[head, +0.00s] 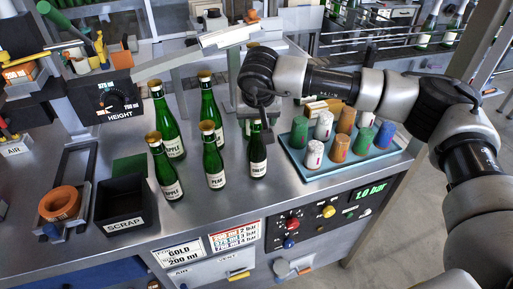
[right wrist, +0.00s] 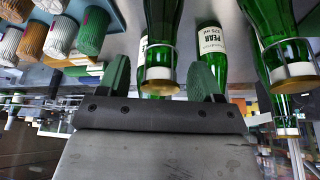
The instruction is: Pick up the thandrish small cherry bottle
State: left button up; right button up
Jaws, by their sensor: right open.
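A small green bottle (head: 258,152) with a white label that seems to read CHERRY stands upright at the right end of the bottle group. My right gripper (head: 258,112) is above and around its neck, hiding part of its top. In the right wrist view, which looks upside down, my right gripper (right wrist: 165,80) is open, with a gold-capped green bottle (right wrist: 161,35) between its two green-padded fingers. I cannot tell whether either finger touches it. My left gripper is not in view.
A PEAR bottle (head: 214,161) stands close left of the cherry bottle, with APPLE bottles (head: 163,168) further left. A blue tray (head: 313,172) of colored capsules is close on the right. A black SCRAP bin (head: 124,205) stands at front left.

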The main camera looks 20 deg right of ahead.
jog(key=shift+x, duration=1)
jog(key=shift+c, duration=0.3)
jog(key=shift+r, duration=0.1)
grip_shut()
